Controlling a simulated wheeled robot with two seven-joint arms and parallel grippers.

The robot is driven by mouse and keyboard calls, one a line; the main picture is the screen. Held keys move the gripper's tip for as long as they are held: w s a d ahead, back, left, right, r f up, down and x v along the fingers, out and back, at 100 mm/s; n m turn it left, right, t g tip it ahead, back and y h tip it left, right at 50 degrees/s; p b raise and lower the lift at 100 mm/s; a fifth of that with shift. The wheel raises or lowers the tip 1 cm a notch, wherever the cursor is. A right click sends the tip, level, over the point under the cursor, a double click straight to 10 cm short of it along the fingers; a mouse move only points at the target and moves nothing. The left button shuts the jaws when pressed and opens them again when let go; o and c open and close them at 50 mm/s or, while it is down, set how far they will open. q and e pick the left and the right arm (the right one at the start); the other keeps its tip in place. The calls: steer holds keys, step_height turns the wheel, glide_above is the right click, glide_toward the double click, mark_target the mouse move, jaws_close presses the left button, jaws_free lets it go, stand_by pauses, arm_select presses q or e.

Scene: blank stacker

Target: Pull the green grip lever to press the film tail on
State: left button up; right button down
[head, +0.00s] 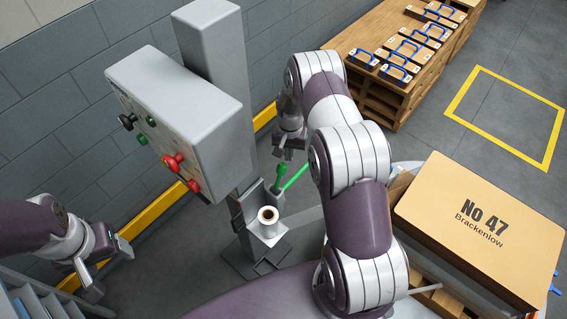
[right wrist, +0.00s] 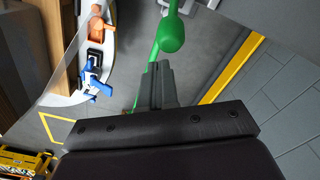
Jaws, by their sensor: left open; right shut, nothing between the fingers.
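A film roll (head: 268,214) stands upright on the post's low bracket. A pale band, possibly the film tail, runs right from it. My left gripper (head: 92,276) is open and empty at lower left.
A grey control box (head: 178,115) with red, green and black knobs hangs on the post (head: 217,60). A large carton (head: 482,225) marked No 47 stands at right. A wooden bench (head: 375,62) holds boxes with blue handles. Yellow lines (head: 470,85) mark open floor.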

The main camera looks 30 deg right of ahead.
mark_target(278, 180)
step_height(278, 180, down, 5)
steer(key=b, duration=0.3)
steer(key=shift+r+b, duration=0.15)
steer(key=shift+b, duration=0.15)
stand_by(0.3)
steer(key=shift+s+a+p, duration=0.25)
steer(key=shift+s+a, duration=0.1)
steer(key=shift+a, duration=0.5)
steer(key=shift+s+a+p, duration=0.3)
steer(key=shift+s+a, duration=0.1)
steer(key=shift+a, duration=0.5)
steer(key=shift+s+a+p, duration=0.25)
steer(key=shift+s+a, duration=0.1)
steer(key=shift+a, duration=0.5)
steer(key=shift+d+f, duration=0.1)
steer(key=shift+f, duration=0.1)
